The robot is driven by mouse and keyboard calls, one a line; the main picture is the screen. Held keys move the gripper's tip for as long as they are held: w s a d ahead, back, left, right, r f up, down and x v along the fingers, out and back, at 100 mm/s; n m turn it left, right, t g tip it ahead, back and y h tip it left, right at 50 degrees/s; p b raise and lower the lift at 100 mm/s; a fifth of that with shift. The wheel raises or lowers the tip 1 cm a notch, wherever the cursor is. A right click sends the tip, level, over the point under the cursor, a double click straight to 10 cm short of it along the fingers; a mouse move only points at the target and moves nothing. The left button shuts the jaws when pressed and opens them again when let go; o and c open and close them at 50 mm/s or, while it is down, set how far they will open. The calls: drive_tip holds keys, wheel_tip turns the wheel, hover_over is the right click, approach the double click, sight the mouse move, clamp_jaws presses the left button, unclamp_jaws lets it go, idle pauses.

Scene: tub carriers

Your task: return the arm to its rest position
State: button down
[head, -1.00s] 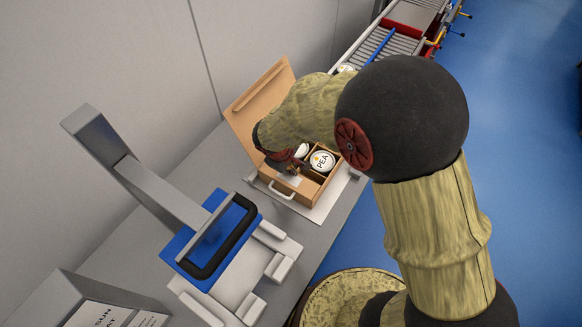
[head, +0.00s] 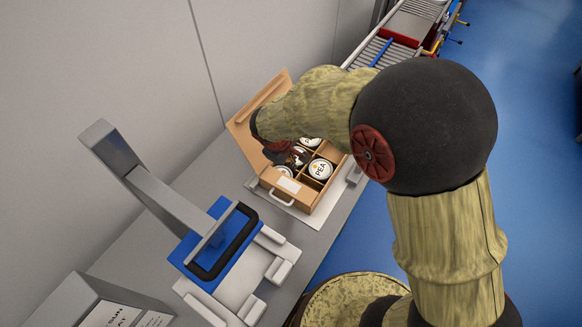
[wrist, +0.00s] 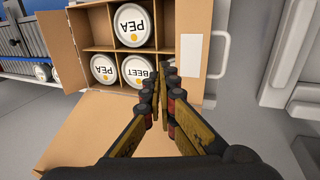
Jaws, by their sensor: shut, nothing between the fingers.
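My gripper (wrist: 165,78) is shut and empty in the wrist view, its fingers pointing over the open cardboard carrier (wrist: 64,55). In the head view my gripper (head: 292,155) is above the carrier (head: 270,180), partly hidden by my wrist. A PEA tub (head: 320,169) shows clearly there, with other lids partly covered. I cannot tell whether the fingers touch any lid.
The carrier stands on a grey bench along the wall, its lid (head: 243,127) open toward the wall. A blue-padded press-like device (head: 215,240) stands at front left, with a label box (head: 105,305) nearer. A roller conveyor (head: 372,50) lies beyond. Blue floor is open at right.

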wheel_tip(320, 180, up, 7)
drive_tip(key=shift+p, duration=0.35)
drive_tip(key=s+d+r+m+t+b, duration=0.1)
drive_tip(key=s+d+r+m+b, duration=0.2)
drive_tip(key=s, duration=0.4)
drive_tip(key=s+d+r+m+y+b, duration=0.1)
drive_tip(key=s+d+r+m+b, duration=0.1)
drive_tip(key=s+d, duration=0.4)
drive_tip(key=s+d+r+m+t+y+b, duration=0.1)
drive_tip(key=s+d+r+m+b, duration=0.2)
drive_tip(key=s, duration=0.6)
drive_tip(key=shift+d+r+m+t+b, duration=0.3)
drive_tip(key=shift+d+r+m, duration=0.35)
drive_tip(key=shift+d+m, duration=0.55)
drive_tip(key=c, duration=2.6)
unclamp_jaws()
